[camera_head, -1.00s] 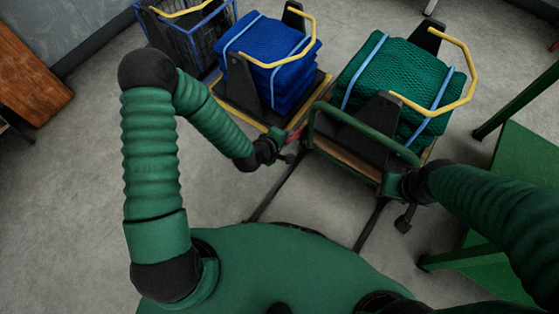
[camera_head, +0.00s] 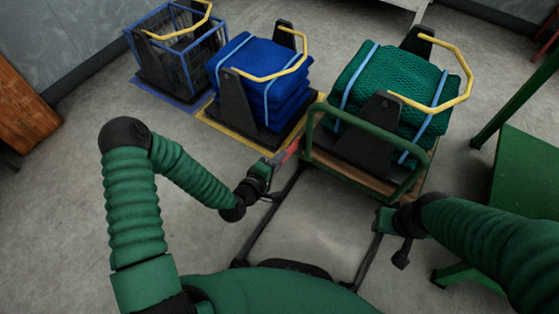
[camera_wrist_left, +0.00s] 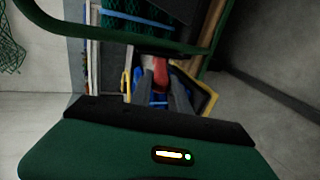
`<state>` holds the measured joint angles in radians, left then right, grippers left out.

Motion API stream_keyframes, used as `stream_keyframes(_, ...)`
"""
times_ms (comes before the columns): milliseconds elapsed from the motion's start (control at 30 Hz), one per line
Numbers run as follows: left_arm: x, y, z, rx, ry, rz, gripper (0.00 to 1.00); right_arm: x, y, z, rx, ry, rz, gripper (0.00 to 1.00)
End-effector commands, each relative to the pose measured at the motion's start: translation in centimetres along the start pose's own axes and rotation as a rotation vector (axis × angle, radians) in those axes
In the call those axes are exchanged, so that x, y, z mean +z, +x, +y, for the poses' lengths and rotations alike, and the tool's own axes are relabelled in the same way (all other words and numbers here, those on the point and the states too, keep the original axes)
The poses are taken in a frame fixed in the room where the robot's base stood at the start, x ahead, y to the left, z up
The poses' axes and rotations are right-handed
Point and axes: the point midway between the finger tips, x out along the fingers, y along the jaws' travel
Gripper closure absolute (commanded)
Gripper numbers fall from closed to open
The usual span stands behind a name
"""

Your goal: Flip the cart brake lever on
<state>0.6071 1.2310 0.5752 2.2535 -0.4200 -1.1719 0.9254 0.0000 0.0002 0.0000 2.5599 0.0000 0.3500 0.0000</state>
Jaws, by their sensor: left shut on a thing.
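The cart (camera_head: 345,172) carries a folded green net (camera_head: 385,82) and has a green push handle (camera_head: 345,120) at its near end. The red brake lever (camera_head: 288,152) sticks out at the cart's near left corner. My left gripper (camera_head: 272,165) is shut on the red lever. In the left wrist view, the lever (camera_wrist_left: 160,72) runs between the dark fingers of the left gripper (camera_wrist_left: 158,98). My right gripper (camera_head: 384,219) is below the handle's right end, apparently apart from it; its jaws are too small to read.
Left of the cart, a blue net stack (camera_head: 260,80) stands on a yellow-marked floor patch (camera_head: 225,128). A blue-framed wire basket (camera_head: 178,55) is farther left. A green table (camera_head: 525,170) stands at right.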

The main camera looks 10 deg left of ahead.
Motion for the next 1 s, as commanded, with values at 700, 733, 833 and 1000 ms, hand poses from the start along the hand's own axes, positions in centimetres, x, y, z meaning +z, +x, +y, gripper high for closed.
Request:
stream_keyframes(700,0.4,-0.1,-0.2,0.001,-0.001,-0.012,0.56,0.0,0.1,0.0,0.000,0.000,0.000,0.64)
stream_keyframes(733,0.4,-0.1,-0.2,0.001,-0.001,-0.011,0.56,0.0,0.1,0.0,0.000,0.000,0.000,0.64)
stream_keyframes(833,0.3,-0.2,-0.1,0.001,0.000,-0.009,0.56,0.0,0.0,0.0,0.000,0.000,0.000,0.64)
stream_keyframes(1000,0.2,-2.3,0.2,-0.001,-0.002,-0.007,0.56,-0.3,-1.3,0.0,0.000,0.000,0.000,0.64)
